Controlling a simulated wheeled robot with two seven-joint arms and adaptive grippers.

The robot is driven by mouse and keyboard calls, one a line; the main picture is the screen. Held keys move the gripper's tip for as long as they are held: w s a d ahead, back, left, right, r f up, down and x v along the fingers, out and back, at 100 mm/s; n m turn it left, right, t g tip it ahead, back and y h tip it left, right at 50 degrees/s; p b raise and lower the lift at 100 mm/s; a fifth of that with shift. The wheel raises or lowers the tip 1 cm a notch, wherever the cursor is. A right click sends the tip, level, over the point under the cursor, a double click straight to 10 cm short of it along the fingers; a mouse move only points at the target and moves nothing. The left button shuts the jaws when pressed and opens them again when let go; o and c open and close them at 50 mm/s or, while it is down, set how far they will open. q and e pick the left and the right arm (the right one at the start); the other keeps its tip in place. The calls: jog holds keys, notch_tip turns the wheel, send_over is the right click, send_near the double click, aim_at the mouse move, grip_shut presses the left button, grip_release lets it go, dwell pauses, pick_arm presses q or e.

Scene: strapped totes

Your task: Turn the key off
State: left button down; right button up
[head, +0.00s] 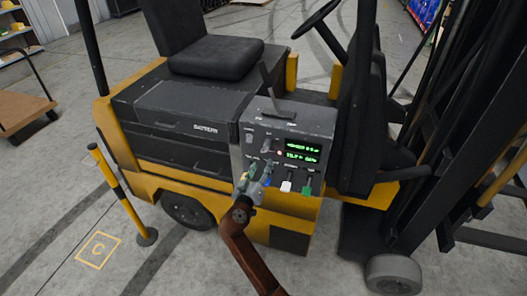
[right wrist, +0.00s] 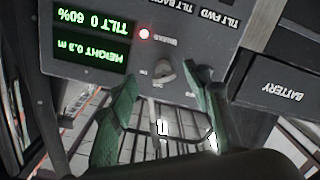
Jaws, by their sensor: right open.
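The control panel (head: 285,125) is on the side of a yellow and black forklift, and it fills the upper part of the right wrist view upside down. A small grey key (right wrist: 164,72) sits in a round switch on it, next to a lit red lamp (right wrist: 144,34). My right gripper (head: 254,175) is in front of the panel. Its green fingers, which also show in the right wrist view (right wrist: 162,105), are open on either side of the key, with visible gaps. I cannot tell the depth between fingertips and key. My left gripper is not in view.
Green displays (head: 302,152) sit beside the key, reading height and tilt in the right wrist view. A yellow and black post (head: 120,192) stands left of the forklift. The mast is at right.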

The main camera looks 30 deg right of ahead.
aim_at(263, 152)
jog(key=shift+t, duration=0.3)
jog(key=w+d, duration=0.1)
jog(key=w, duration=0.1)
jog(key=w+d+r, duration=0.1)
jog(key=w+d, duration=0.1)
jog(key=w+d+r, duration=0.1)
jog(key=w+d, duration=0.1)
jog(key=shift+w+p, duration=0.1)
jog(key=shift+p, duration=0.2)
jog(key=shift+c, duration=0.7)
jog(key=c, duration=1)
